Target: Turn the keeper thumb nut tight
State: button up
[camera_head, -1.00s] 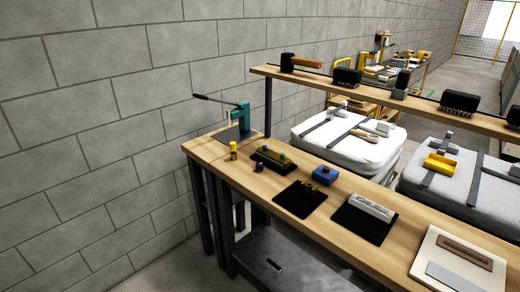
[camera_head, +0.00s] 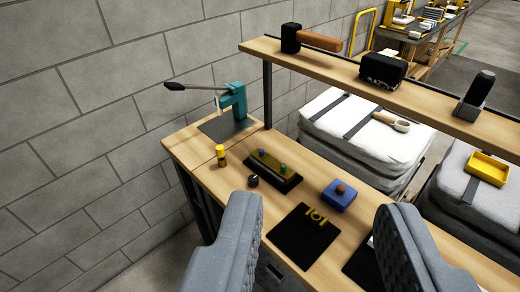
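My gripper (camera_head: 320,206) shows as two grey padded fingers at the bottom of the view, wide apart with nothing between them. It hangs over the front of the wooden bench (camera_head: 212,172). Beyond the fingers, a black mat (camera_head: 290,240) carries a small brass-coloured fitting (camera_head: 317,215). To its left a dark block (camera_head: 282,182) bears green knobs (camera_head: 283,168). A small black knob-like piece (camera_head: 252,181) stands beside that block. I cannot tell which of these is the keeper thumb nut; none is touched by my gripper.
A blue block (camera_head: 339,198) with a brown knob and a yellow cylinder (camera_head: 221,156) stand on the bench. A teal lever press (camera_head: 234,99) stands at the back left. A raised shelf (camera_head: 345,65) holds a mallet (camera_head: 310,39) and black items. White sacks (camera_head: 365,145) lie behind.

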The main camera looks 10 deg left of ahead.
aim_at(252, 180)
jog(key=u, duration=0.2)
jog(key=i, duration=1.05)
jog(key=u, duration=0.4)
